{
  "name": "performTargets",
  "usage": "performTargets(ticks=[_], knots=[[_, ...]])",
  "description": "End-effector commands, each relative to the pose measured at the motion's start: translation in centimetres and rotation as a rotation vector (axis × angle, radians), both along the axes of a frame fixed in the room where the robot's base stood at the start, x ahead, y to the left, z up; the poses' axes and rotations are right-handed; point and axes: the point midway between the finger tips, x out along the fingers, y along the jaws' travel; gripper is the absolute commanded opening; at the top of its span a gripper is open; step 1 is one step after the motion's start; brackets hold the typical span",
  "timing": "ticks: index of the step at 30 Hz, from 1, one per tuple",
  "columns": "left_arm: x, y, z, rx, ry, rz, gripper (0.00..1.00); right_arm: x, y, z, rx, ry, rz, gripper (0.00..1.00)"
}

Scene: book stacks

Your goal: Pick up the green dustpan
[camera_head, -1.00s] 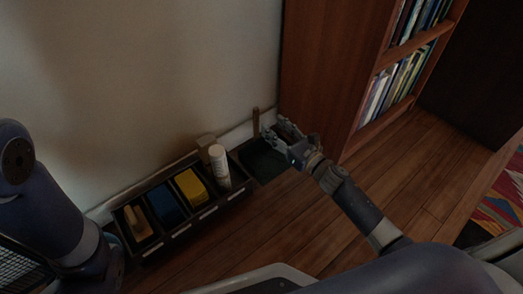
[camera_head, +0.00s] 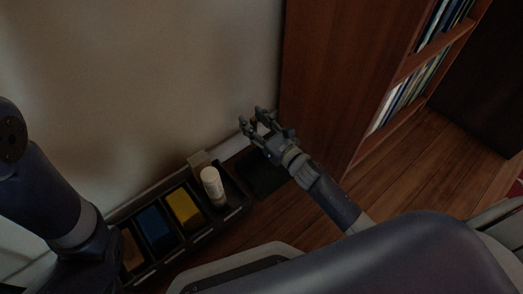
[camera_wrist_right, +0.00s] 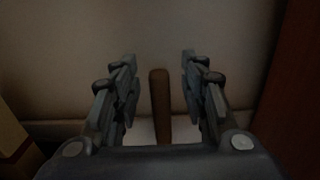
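The green dustpan (camera_head: 262,176) shows as a dark, dim green shape on the floor, between the divided box and the bookcase, partly covered by my right gripper. In the right wrist view a brown upright handle (camera_wrist_right: 160,105), apparently the dustpan's, stands between the fingers with a gap on each side. My right gripper (camera_head: 256,118) is open; it also shows in the wrist view (camera_wrist_right: 160,75), its fingers on either side of the handle and apart from it. In the head view the handle is hard to make out. My left arm is at the left; its gripper is not visible.
A dark divided box (camera_head: 233,213) stands along the wall, holding a white bottle (camera_head: 212,186), a yellow item (camera_head: 184,208) and a blue item (camera_head: 155,228). A wooden bookcase (camera_head: 335,80) rises close to the right of my right gripper. Wooden floor (camera_head: 410,165) is clear on the right.

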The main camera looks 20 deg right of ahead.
Motion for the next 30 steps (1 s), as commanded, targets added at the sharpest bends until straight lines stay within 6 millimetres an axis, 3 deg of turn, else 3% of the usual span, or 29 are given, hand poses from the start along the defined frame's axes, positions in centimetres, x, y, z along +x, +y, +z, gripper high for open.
performTargets(ticks=[4, 10, 23, 30], knots=[[-0.4, 0.1, -0.1, -0.002, -0.007, -0.001, 0.29, 0.0, 0.0, 0.0, 0.000, 0.000, 0.000, 0.40], [-0.8, 0.2, -0.1, -0.004, -0.015, -0.002, 0.29, 0.0, 0.0, 0.0, 0.000, 0.000, 0.000, 0.00], [-0.3, 0.1, 0.3, -0.003, -0.006, 0.000, 0.29, 0.0, 0.0, 0.6, 0.000, -0.003, 0.001, 0.00], [0.0, 0.1, 3.1, -0.002, 0.000, 0.002, 0.29, 0.0, 0.0, 4.0, -0.001, -0.005, 0.003, 0.00]])
